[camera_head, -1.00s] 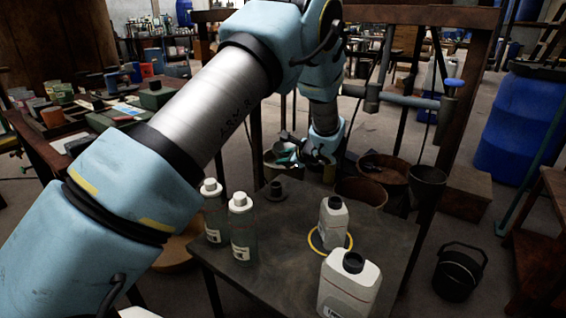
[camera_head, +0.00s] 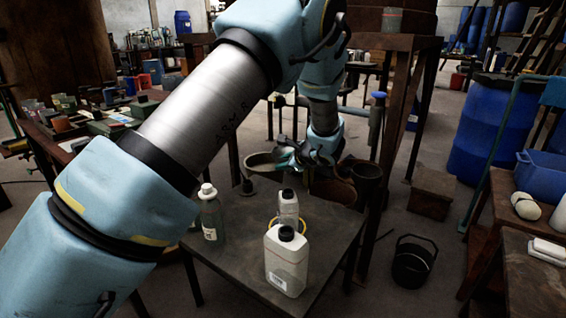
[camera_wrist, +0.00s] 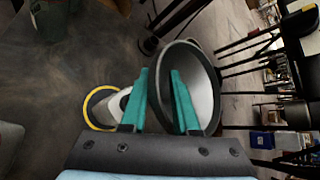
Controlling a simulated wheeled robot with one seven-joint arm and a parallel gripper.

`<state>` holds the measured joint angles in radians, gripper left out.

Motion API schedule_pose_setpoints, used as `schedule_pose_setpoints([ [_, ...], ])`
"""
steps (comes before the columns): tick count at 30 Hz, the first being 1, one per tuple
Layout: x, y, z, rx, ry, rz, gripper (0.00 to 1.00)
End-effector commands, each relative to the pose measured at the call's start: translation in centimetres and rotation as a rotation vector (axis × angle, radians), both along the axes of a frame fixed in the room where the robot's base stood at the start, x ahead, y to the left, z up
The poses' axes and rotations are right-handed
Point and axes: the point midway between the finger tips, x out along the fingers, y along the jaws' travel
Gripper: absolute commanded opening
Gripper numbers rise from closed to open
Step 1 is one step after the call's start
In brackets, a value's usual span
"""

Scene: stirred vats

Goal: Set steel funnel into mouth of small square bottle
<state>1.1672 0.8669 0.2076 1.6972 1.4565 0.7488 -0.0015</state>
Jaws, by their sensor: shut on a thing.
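The steel funnel (camera_wrist: 203,85) is in my gripper (camera_wrist: 160,78), its wide mouth facing the wrist camera. The teal fingers pinch its wall near the rim, one finger inside the cone and one outside. In the head view my gripper (camera_head: 290,152) holds the funnel (camera_head: 262,162) beyond the table's far edge. The small square bottle (camera_head: 288,208) stands upright on the table within a yellow ring, its top dark. In the wrist view the bottle (camera_wrist: 116,104) is left of the funnel, partly hidden by a finger. The funnel's spout is hidden.
A larger white bottle (camera_head: 286,262) with a dark cap stands in front of the small one. A clear bottle (camera_head: 210,215) with a white cap stands at left beside my arm. The table's right side (camera_head: 335,235) is clear.

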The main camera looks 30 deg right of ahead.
Motion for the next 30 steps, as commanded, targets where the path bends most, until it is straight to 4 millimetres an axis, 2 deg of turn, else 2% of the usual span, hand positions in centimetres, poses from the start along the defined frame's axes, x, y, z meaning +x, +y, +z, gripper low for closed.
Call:
schedule_pose_setpoints([
  [18,0.0,0.0,-5.8,0.0,0.0,0.0,0.0],
  [30,0.0,0.0,-6.2,0.0,0.0,0.0,0.0],
])
